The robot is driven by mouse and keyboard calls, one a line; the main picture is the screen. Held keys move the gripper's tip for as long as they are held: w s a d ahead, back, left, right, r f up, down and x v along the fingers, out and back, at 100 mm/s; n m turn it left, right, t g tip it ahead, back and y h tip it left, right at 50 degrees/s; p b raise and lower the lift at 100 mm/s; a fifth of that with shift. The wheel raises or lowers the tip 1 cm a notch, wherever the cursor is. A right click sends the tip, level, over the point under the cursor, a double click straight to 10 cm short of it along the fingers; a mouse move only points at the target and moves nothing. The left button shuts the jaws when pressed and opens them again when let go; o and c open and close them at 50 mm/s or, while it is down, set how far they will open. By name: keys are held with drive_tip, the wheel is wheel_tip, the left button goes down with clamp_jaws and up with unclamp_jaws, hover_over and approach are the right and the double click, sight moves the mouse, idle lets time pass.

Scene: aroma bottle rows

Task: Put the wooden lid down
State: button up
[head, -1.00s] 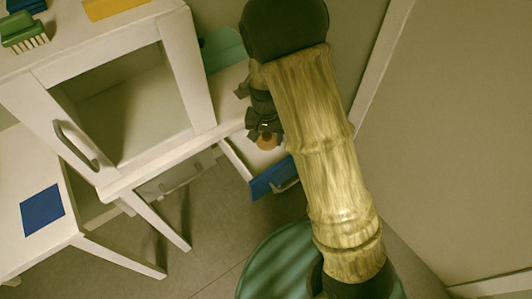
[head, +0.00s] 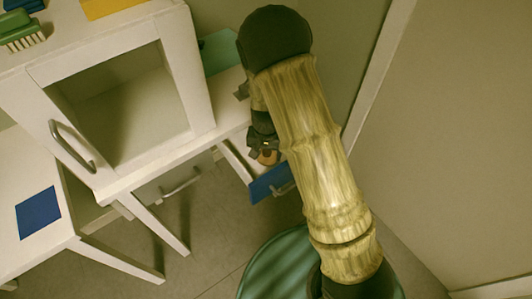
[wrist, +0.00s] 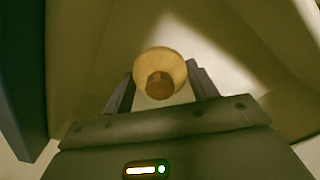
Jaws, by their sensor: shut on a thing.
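The wooden lid (wrist: 160,64) is a round light-wood disc with a darker brown knob, and it sits between my fingers in the wrist view. My gripper (wrist: 161,86) is shut on it. In the head view the lid (head: 268,157) is a small brown spot at the end of my gripper (head: 263,146), at the opening of a pulled-out drawer with a blue front (head: 271,183). The wrist view shows pale drawer walls around the lid. I cannot tell whether the lid touches the drawer floor. My arm hides part of the drawer.
A white cabinet (head: 190,75) with an open-fronted compartment stands left of the drawer. A green brush (head: 20,32) lies on its top. A blue square (head: 38,212) lies on the lower white surface at left. A wall is close on the right.

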sight(266, 151)
drive_tip(key=shift+f, duration=0.15)
drive_tip(key=o, duration=1)
drive_tip(key=shift+c, duration=0.2)
wheel_tip(266, 151, up, 12)
drive_tip(key=p, duration=0.2)
drive_tip(key=shift+r, duration=0.2)
